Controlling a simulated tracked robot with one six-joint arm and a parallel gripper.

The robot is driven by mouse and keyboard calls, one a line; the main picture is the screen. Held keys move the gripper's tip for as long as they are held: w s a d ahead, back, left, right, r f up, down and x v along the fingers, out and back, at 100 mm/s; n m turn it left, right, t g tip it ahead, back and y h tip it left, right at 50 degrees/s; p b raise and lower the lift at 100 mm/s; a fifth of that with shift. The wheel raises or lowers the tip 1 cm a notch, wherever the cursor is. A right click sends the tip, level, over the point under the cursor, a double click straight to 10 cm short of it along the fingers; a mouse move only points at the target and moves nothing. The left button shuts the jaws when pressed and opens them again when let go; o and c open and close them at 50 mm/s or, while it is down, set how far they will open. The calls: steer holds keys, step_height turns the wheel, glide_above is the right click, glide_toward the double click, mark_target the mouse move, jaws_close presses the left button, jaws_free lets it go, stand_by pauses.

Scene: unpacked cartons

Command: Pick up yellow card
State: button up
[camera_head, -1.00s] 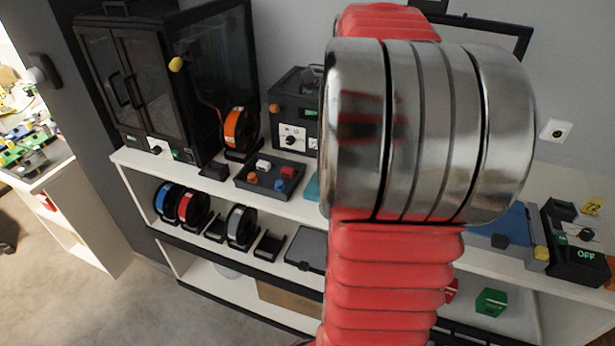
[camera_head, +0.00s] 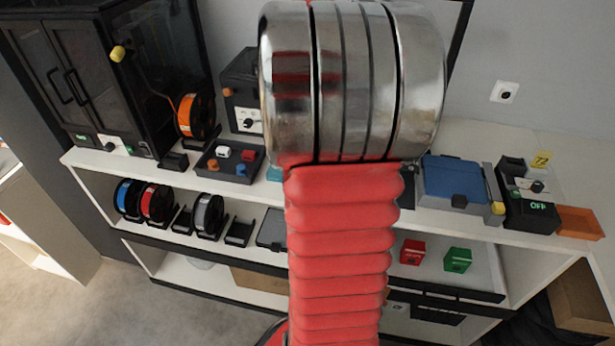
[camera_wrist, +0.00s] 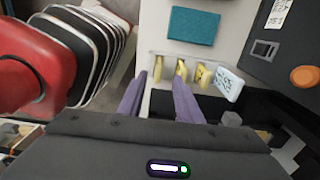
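In the wrist view, several small yellow cards stand in a row on the pale shelf; one yellow card (camera_wrist: 180,70) is near the middle of the row. A white card with dark print (camera_wrist: 228,85) stands tilted at the row's right end. In the head view, my arm hides the gripper and the row.
A teal block (camera_wrist: 195,26) lies beyond the cards. A dark box with an orange knob (camera_wrist: 304,76) stands to the right. The head view shows a blue case (camera_head: 455,178), a black device reading OFF (camera_head: 530,205), and red (camera_head: 412,252) and green (camera_head: 458,260) boxes below.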

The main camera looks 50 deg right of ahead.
steer(key=shift+f, duration=0.8)
steer(key=shift+s+f, duration=0.15)
steer(key=shift+f, duration=2.45)
jaws_close()
